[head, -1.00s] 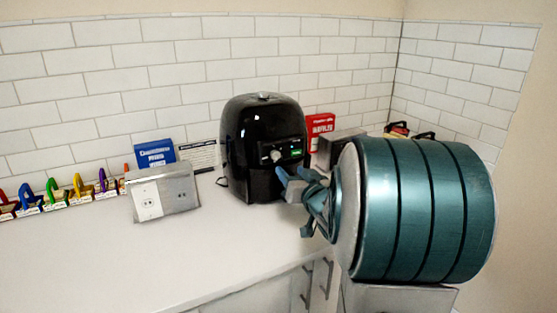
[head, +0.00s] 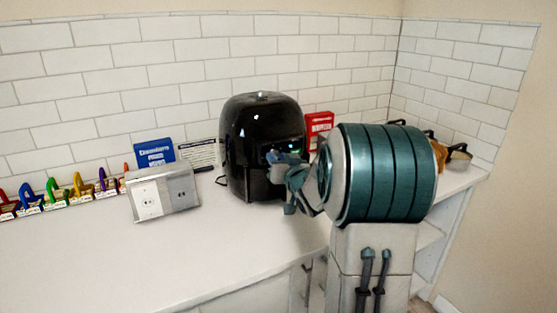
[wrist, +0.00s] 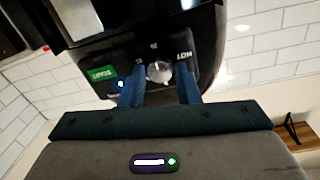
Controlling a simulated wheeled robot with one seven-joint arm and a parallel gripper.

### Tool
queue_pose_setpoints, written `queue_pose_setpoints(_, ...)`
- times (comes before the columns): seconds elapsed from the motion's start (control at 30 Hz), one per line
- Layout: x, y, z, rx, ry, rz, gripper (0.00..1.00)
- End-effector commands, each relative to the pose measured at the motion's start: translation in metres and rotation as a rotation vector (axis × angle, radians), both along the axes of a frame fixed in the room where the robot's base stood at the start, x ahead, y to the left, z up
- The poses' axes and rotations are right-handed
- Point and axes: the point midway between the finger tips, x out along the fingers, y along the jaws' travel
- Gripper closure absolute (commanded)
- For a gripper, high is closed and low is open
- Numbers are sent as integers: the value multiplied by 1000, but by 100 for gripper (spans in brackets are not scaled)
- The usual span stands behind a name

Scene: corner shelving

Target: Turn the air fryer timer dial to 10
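The black air fryer (head: 245,140) stands on the counter against the tiled wall. In the wrist view its front panel appears upside down, with a round silver timer dial (wrist: 159,72), a green START label (wrist: 99,73) and a HOT label (wrist: 184,56). My gripper (head: 273,158) is at the panel in the head view and hides the dial there. In the wrist view my gripper (wrist: 160,80) has its blue fingers on either side of the dial, with a small gap visible at each side. The dial's pointer setting is too small to read.
A metal outlet box (head: 164,192), a blue box (head: 154,153) and a row of coloured letter-like stands (head: 56,192) are left of the fryer. A red box (head: 318,124) stands behind to the right. The front-left counter (head: 190,250) is clear.

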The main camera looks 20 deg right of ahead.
Motion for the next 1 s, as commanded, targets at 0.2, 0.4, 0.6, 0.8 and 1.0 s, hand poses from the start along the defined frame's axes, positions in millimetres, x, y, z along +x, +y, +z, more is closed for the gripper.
queue_pose_setpoints(0.2, 0, 0, 0, -1, 0, 0, 97)
queue_pose_setpoints(0.4, 0, 0, -2, -27, -1, 0, 97)
queue_pose_setpoints(0.6, 0, 0, -5, -121, -7, 0, 97)
queue_pose_setpoints(0.8, 0, 0, -7, -283, -13, -1, 97)
queue_pose_setpoints(1.0, 0, 0, -7, -472, -20, 0, 97)
